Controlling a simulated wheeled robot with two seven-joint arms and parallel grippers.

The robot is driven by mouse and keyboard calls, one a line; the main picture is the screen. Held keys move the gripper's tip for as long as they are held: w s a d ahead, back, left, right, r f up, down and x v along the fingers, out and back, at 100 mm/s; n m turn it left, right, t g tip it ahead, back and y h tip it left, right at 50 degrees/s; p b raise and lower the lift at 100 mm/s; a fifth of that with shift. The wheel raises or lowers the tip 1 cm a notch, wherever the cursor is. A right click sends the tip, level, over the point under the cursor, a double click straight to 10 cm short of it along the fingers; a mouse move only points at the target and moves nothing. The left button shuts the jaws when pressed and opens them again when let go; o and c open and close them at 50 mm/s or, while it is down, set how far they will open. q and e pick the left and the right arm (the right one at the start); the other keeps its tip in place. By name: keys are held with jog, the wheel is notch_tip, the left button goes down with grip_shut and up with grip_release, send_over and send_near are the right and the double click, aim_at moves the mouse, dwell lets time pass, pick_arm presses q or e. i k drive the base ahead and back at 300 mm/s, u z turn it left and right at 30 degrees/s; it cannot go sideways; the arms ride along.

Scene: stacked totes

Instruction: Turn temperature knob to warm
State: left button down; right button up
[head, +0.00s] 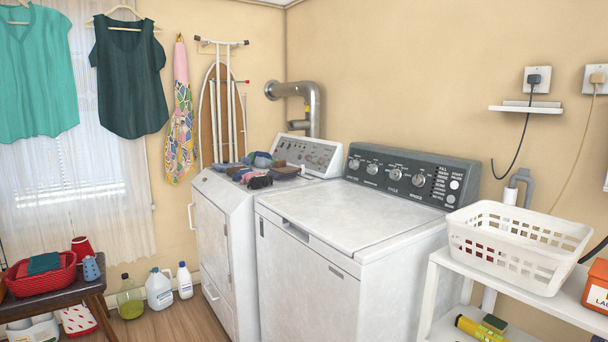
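The front washing machine (350,210) is a white top-loader with its lid shut. Its dark control panel (408,166) at the back carries several round silver knobs in a row. One knob (354,164) is at the left end, one (372,168) is beside it, a larger one (395,174) is near the middle, and one (418,180) is further right. The labels are too small to tell which knob is the temperature knob or where it points. Neither of my grippers is in view.
A second white machine (213,225) stands to the left, with folded clothes (262,160) on top. A white shelf (436,280) with an empty white basket (520,240) stands close on the right. A bench (45,303) and bottles (160,290) are at the left. The washer lid is clear.

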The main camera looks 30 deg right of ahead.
aim_at(372, 168)
jog(key=u, duration=0.55)
jog(key=k, duration=0.8)
jog(key=u, duration=0.65)
jog(key=i, duration=2.3)
jog(key=z, duration=1.85)
jog(key=i, duration=0.9)
jog(key=z, duration=0.85)
